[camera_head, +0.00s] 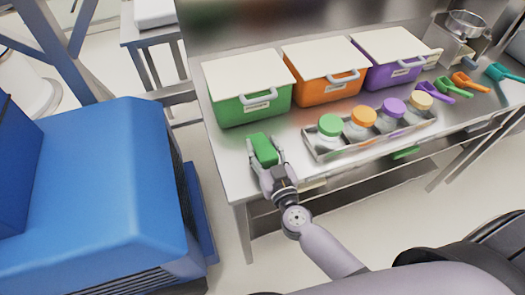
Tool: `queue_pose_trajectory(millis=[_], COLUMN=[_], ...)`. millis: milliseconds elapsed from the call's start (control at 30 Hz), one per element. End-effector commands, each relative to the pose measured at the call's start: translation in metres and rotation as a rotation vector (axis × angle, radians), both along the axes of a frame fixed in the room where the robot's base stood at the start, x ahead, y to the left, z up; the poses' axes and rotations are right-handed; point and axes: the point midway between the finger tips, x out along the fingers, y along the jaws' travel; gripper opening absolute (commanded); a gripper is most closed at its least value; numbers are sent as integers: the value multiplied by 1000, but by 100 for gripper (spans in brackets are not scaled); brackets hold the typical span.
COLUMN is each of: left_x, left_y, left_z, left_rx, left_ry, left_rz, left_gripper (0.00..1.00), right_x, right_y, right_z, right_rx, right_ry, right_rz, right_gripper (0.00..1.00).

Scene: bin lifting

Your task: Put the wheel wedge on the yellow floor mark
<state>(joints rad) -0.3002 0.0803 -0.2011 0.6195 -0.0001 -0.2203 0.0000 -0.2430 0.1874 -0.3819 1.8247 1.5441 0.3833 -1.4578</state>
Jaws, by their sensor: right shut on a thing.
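My right gripper (266,170) is shut on a green block (264,149), which I take to be the wheel wedge. It is at the near left corner of the steel table, in front of the green bin. I cannot tell whether its underside touches the tabletop. The fingers hide part of its near end. No yellow floor mark shows in this view. My left gripper is not in view.
The steel table (228,150) holds green (254,104), orange (322,90) and purple (392,74) lidded bins. A tray (315,150) of several jars and some scoops stand to the right. A large blue machine (110,190) is at left. Pale floor shows between it and the table.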

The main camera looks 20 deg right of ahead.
Motion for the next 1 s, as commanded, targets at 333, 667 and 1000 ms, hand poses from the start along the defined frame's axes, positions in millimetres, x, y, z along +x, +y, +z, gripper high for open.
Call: queue_pose_trajectory(millis=[333, 667, 1000], left_x=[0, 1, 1], left_y=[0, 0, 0], left_z=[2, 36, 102], left_rx=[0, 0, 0], left_ry=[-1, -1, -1], left_rz=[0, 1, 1], left_gripper=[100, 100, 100], right_x=[0, 0, 0], right_y=[0, 0, 0], right_z=[4, 47, 131], right_rx=[0, 3, 1], right_ry=[-3, -3, -4], right_rz=[-1, -2, 0], right_gripper=[0, 0, 0])
